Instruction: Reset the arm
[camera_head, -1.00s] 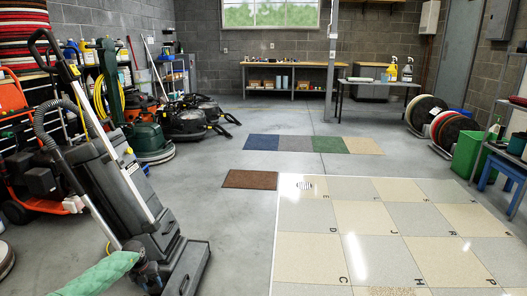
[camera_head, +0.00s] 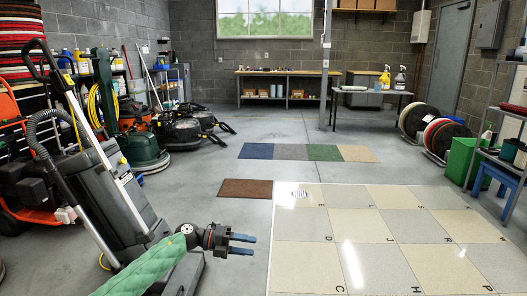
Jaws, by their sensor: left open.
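My left arm, in a green quilted sleeve, comes in from the bottom left of the head view. My left gripper (camera_head: 243,244) is at its end, pointing right, with two blue-tipped fingers spread apart and nothing between them. In the picture it lies over the front of the upright floor machine (camera_head: 120,190) and the grey floor, just left of the tiled floor panel (camera_head: 345,225). I cannot tell whether it touches the machine. My right gripper is not in view.
A brown mat (camera_head: 246,188) and a row of coloured mats (camera_head: 290,152) lie on the floor ahead. Cleaning machines (camera_head: 140,150) crowd the left side. A green bin (camera_head: 462,160) and a blue stool (camera_head: 497,175) stand at the right. The middle floor is open.

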